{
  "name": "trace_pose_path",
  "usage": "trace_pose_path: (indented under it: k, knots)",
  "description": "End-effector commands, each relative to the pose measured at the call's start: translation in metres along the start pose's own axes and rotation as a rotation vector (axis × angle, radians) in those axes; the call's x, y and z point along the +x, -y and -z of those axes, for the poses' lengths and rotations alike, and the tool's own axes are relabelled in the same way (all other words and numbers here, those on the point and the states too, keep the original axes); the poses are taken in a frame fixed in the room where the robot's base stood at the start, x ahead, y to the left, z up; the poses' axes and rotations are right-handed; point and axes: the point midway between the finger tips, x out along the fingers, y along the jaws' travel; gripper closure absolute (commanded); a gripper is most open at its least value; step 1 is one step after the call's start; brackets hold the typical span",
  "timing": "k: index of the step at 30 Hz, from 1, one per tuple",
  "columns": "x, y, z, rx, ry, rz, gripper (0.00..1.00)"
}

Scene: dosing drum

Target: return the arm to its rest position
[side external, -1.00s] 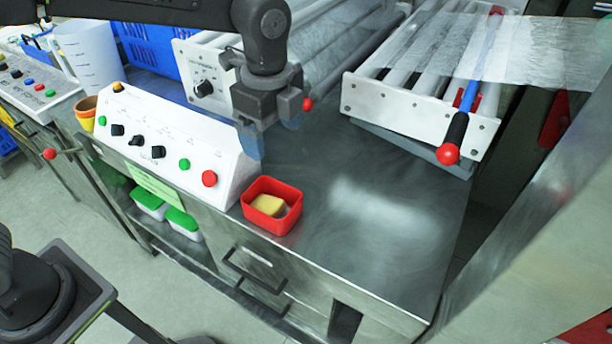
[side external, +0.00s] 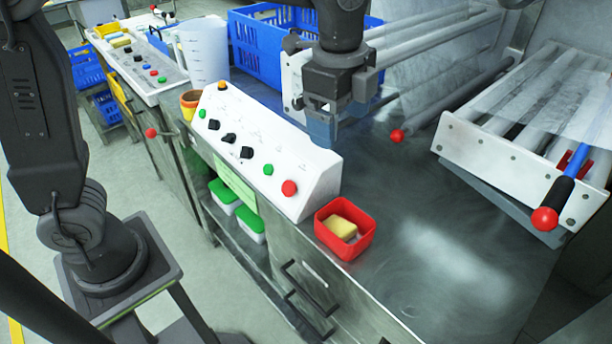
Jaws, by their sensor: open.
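My gripper (side external: 322,128) hangs pointing down over the steel worktop, just behind the right part of the white control panel (side external: 262,150). Its bluish fingers are apart, and I see nothing between them. Part of the fingers is hard to make out against the panel and the machine behind. My arm comes down from the top edge of the picture. My base stands at the left on a grey stand.
A red box (side external: 345,240) holding a yellow sponge (side external: 342,228) stands at the worktop's front edge. A roller unit with a red-knobbed lever (side external: 546,218) is at the right. A blue crate (side external: 268,45) and white jug (side external: 204,52) stand behind. The worktop's right front (side external: 450,275) is clear.

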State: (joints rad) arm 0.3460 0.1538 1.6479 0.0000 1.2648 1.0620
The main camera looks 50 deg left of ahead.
Motion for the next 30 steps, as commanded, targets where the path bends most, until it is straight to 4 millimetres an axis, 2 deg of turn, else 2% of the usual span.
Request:
trace_pose_path:
  k: [1, 3, 7, 12, 15, 21, 30]
  knots:
    - [-0.01, -0.008, -0.018, -0.102, -0.016, 0.032, 0.16]
    - [-0.018, -0.022, -0.041, -0.259, -0.04, 0.072, 0.16]
    - [-0.026, -0.05, -0.08, -0.548, -0.095, 0.144, 0.16]
    - [-0.021, -0.09, -0.122, -0.918, -0.184, 0.229, 0.16]
    - [-0.013, -0.112, -0.14, -1.104, -0.238, 0.268, 0.16]
    - [0.003, -0.136, -0.158, -1.334, -0.316, 0.311, 0.16]
    - [0.007, -0.141, -0.161, -1.383, -0.332, 0.317, 0.16]
